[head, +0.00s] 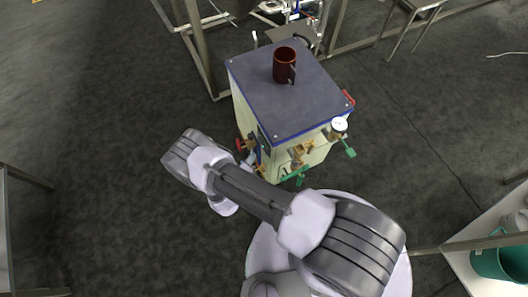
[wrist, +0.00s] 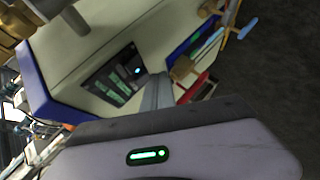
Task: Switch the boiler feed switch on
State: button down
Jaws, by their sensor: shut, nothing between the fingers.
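The boiler is a cream cabinet (head: 243,117) with a blue-edged grey top in the head view. The wrist view shows its cream front (wrist: 85,50) close up and tilted. A dark panel (wrist: 118,76) there carries green strips and a small bright light. I cannot make out which part is the feed switch or its position. My gripper (wrist: 157,88) is shut and empty, its fingers near the panel's right edge; I cannot tell whether they touch. In the head view my arm reaches toward the boiler's front left and largely hides the gripper.
A dark red mug (head: 284,66) stands on the boiler top. Brass valves with green handles (head: 293,175) and a white gauge (head: 339,124) stick out from the boiler. A blue-bordered plate (wrist: 193,52) and pipe fittings lie near the fingers. Floor to the left is clear.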

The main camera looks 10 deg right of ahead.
jog(key=a, duration=0.1)
jog(key=s+a, duration=0.1)
jog(key=a, duration=0.1)
jog(key=shift+r, duration=0.2)
